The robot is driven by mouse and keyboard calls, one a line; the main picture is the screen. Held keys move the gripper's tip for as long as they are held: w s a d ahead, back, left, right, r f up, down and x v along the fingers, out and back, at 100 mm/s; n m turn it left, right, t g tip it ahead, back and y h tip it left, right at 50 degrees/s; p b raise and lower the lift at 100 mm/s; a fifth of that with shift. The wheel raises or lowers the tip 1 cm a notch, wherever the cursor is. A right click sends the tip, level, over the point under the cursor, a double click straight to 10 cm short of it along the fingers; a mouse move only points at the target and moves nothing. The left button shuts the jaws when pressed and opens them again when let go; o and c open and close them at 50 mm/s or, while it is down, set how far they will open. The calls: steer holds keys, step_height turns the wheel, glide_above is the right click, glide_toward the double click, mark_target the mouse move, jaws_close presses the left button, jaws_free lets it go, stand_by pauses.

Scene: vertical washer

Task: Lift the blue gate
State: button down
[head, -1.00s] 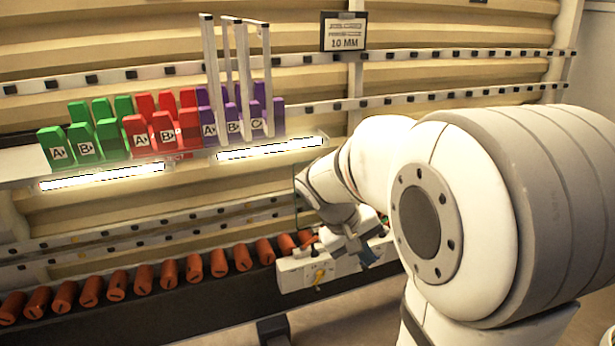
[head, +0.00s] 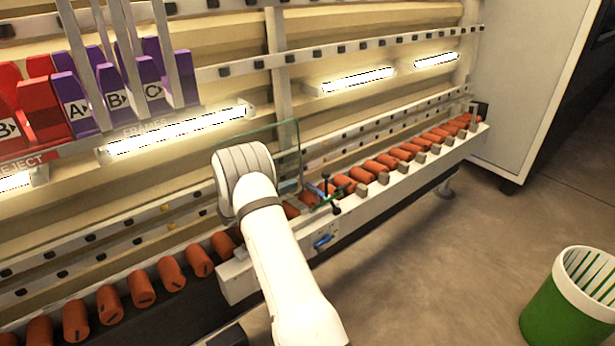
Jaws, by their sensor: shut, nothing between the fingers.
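A small blue part (head: 318,190) shows among the red rollers on the conveyor, beside a green bar and black knobs. A blue handle (head: 323,241) sits on the conveyor's white side panel below it. I cannot tell for certain which of these is the blue gate. A clear glass panel (head: 287,140) stands upright behind my arm. My white arm reaches up from the bottom to a rounded joint left of the blue parts. My gripper is hidden behind the arm.
The roller conveyor (head: 395,160) runs from lower left to upper right. Red and purple lettered frames (head: 85,115) stand on a lit shelf at upper left. A green bin (head: 565,310) stands at lower right. The floor between the conveyor and bin is clear.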

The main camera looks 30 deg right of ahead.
steer(key=shift+w+f, duration=0.1)
steer(key=shift+w, duration=0.05)
steer(key=d, duration=0.6)
steer(key=w+d, duration=0.1)
steer(key=d, duration=0.3)
steer(key=shift+s, duration=0.1)
